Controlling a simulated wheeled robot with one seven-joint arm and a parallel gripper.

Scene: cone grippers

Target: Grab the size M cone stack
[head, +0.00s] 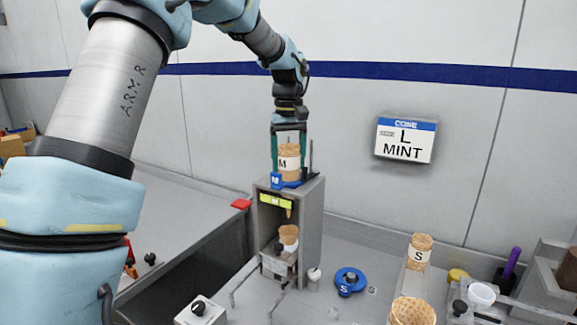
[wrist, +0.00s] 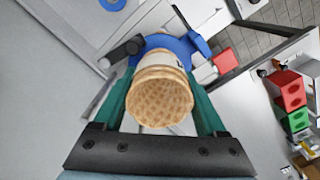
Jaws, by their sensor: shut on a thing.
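The size M cone stack (head: 289,162) is waffle-brown with a white band marked M. It stands upright on top of a grey dispenser housing (head: 312,215), at a blue ring holder (head: 290,183). My gripper (head: 288,150) is above the housing, its green fingers on either side of the stack and shut on it. In the wrist view the stack's round waffle end (wrist: 160,98) faces the camera between the two fingers (wrist: 160,105), with the blue holder (wrist: 170,45) just beyond it. Whether the stack is clear of the holder cannot be told.
A size S cone stack (head: 419,252) stands at the right, with a waffle cone (head: 412,312) in front. A blue S ring (head: 350,281) lies on the counter. Another cone (head: 289,236) sits inside the housing. A wall sign (head: 405,139) reads CONE, L, MINT.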

